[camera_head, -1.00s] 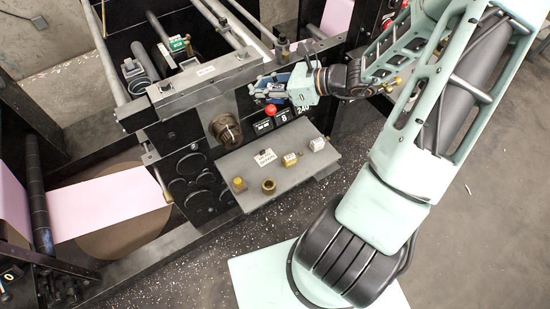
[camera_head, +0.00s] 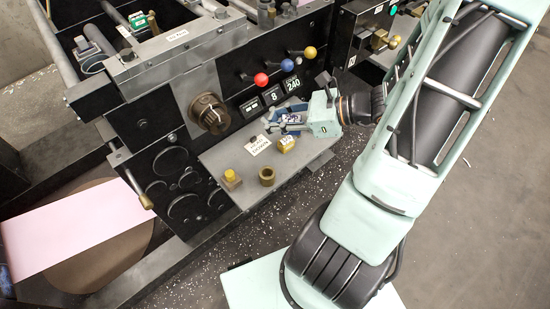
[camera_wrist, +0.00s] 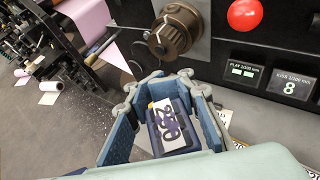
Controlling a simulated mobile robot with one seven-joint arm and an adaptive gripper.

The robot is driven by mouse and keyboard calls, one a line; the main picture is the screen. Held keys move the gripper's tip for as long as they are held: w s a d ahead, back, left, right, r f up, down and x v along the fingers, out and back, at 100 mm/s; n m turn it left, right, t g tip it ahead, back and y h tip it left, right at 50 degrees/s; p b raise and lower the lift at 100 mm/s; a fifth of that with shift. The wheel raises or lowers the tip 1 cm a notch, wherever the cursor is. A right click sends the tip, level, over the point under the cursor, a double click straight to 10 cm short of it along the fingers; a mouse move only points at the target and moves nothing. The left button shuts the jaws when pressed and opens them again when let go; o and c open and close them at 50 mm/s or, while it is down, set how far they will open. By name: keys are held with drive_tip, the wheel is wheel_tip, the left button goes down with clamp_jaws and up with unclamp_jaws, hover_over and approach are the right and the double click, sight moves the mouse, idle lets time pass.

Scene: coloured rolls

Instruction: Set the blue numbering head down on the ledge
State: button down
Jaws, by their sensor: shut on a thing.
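The blue numbering head (camera_wrist: 170,130) is between the blue fingers of my gripper (camera_wrist: 163,92) in the wrist view, its white face with dark digits toward the camera. In the head view my gripper (camera_head: 284,119) is shut on this head (camera_head: 293,118), over the back right part of the grey ledge (camera_head: 312,152). The gripper hides the ledge surface behind it. I cannot tell whether the head touches the ledge or hangs just above it.
On the ledge are a white label card (camera_head: 257,145), a yellow numbering head (camera_head: 286,144), a brass ring (camera_head: 267,177) and a yellow-topped block (camera_head: 231,180). Behind stand a dark knob (camera_head: 209,113), a red ball lever (camera_head: 261,79) and lit displays (camera_head: 272,95).

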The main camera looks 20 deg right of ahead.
drive_tip(key=s+d+f+b, duration=0.1)
drive_tip(key=s+f+b, duration=0.4)
drive_tip(key=f+b, duration=0.3)
drive_tip(key=b, duration=0.5)
hover_over(248, 159)
drive_tip(key=f, duration=0.9)
drive_tip(key=shift+s+d+f, duration=0.15)
drive_tip(key=shift+s+d, duration=0.05)
drive_tip(key=shift+s, duration=0.1)
drive_tip(key=shift+w+a+f, duration=0.15)
drive_tip(key=shift+f, duration=0.15)
drive_tip(key=shift+w+f+b, duration=0.2)
drive_tip(key=shift+f+b, duration=0.6)
drive_tip(key=shift+f, duration=0.8)
drive_tip(key=shift+f, duration=0.15)
drive_tip(key=c, duration=1.9)
unclamp_jaws()
